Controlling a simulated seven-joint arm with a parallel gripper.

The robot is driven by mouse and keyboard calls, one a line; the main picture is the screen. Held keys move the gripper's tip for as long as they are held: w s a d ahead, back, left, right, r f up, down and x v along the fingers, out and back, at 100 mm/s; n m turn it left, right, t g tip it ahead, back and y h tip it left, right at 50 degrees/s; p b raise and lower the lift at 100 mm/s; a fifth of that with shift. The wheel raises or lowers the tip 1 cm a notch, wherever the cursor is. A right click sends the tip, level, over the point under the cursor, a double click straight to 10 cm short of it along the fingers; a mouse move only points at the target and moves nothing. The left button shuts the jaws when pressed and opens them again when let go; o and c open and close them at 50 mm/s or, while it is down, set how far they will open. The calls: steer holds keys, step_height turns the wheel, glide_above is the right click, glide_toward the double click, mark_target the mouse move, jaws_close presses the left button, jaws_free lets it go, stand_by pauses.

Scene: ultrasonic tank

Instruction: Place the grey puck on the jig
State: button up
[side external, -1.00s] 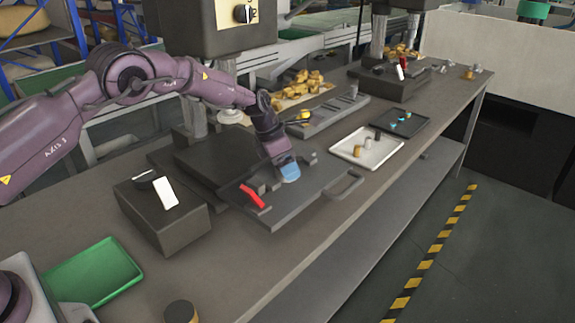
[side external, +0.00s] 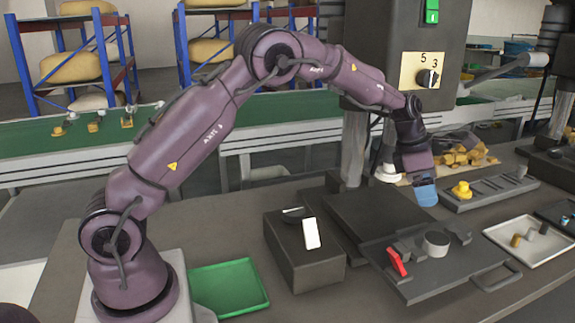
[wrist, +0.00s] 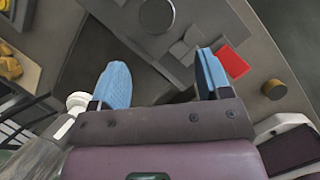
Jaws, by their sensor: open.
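The grey puck (side external: 436,243), a short round cylinder with a pale top, stands upright on the jig (side external: 428,284), a dark plate with small blocks and a red clamp handle (side external: 397,262). The puck also shows at the top of the wrist view (wrist: 157,16), with the red handle (wrist: 233,62) to its right. My gripper (side external: 424,192) is above and behind the puck, clear of it. In the wrist view its blue fingers (wrist: 162,64) are spread wide with nothing between them.
A machine column (side external: 355,150) rises behind. A slotted rack (side external: 488,192) and a white tray (side external: 530,258) with small parts are to the right.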

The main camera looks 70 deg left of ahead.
steer(key=s+d+r+m, duration=0.1)
steer(key=s+r+m, duration=0.65)
steer(key=s, duration=0.25)
steer(key=s+d+r+m, duration=0.1)
steer(key=s+r+m, duration=0.6)
steer(key=s+m, duration=0.15)
steer(key=s+f+m+t+y, duration=0.1)
steer(key=s+f+m+y, duration=0.1)
steer(key=s+m, duration=1)
steer(key=s, duration=0.5)
steer(key=shift+d+f+t+y, duration=0.15)
steer(key=shift+f+t+y, duration=0.15)
steer(key=shift+t, duration=0.1)
steer(key=shift+s+r, duration=0.1)
steer(key=shift+c, duration=0.5)
